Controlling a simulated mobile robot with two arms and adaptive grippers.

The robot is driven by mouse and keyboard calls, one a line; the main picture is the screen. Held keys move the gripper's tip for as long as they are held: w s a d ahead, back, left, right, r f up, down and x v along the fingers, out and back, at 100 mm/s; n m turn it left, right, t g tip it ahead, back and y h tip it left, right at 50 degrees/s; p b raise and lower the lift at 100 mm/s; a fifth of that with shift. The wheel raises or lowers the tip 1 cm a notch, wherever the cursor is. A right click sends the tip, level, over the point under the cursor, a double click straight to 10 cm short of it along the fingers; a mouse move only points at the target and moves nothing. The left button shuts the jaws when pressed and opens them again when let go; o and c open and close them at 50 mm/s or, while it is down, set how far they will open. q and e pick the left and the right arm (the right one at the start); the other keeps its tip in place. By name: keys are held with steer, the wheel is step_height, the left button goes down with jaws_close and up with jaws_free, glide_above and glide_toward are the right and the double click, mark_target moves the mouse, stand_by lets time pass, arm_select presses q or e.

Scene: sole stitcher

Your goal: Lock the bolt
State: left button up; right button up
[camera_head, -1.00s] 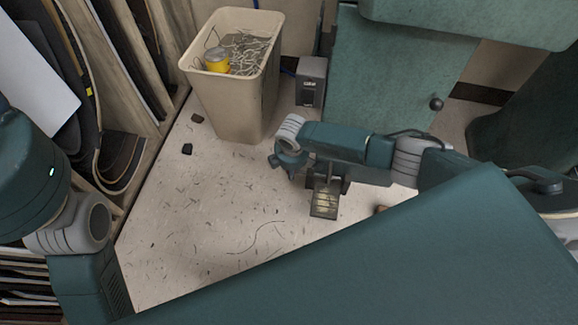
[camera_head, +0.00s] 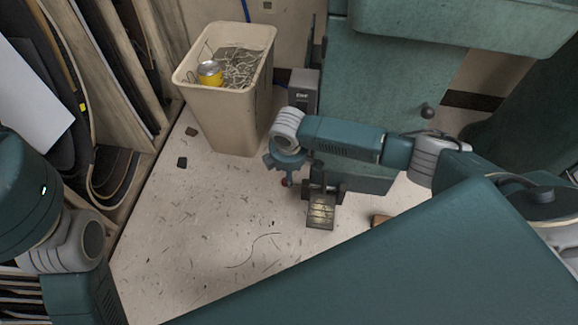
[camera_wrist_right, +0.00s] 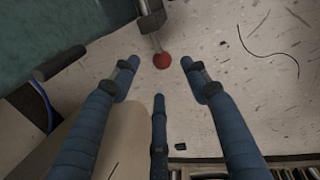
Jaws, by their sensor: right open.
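A red ball knob (camera_head: 284,182) shows just below my right gripper (camera_head: 284,161), low beside the green stitcher (camera_head: 375,75). In the right wrist view the red knob (camera_wrist_right: 162,61) sits at the end of a metal rod (camera_wrist_right: 155,40), just beyond and between the fingertips. My right gripper (camera_wrist_right: 158,76) is open and empty, its three blue fingers spread around the line to the knob, with no contact visible. I cannot tell for certain which part is the bolt. My left arm enters at the left edge; its gripper is out of view.
A beige bin (camera_head: 225,110) of scraps with a yellow can (camera_head: 209,73) stands left of the stitcher. A metal pedal (camera_head: 320,212) sits near the floor beside the gripper. A grey box (camera_head: 303,90) stands behind. The littered floor (camera_head: 190,250) is mostly free.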

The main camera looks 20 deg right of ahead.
steer(key=shift+s+a+r, duration=0.1)
steer(key=shift+s+r, duration=0.1)
steer(key=shift+r, duration=0.7)
steer(key=shift+s+r, duration=0.15)
steer(key=shift+r, duration=0.75)
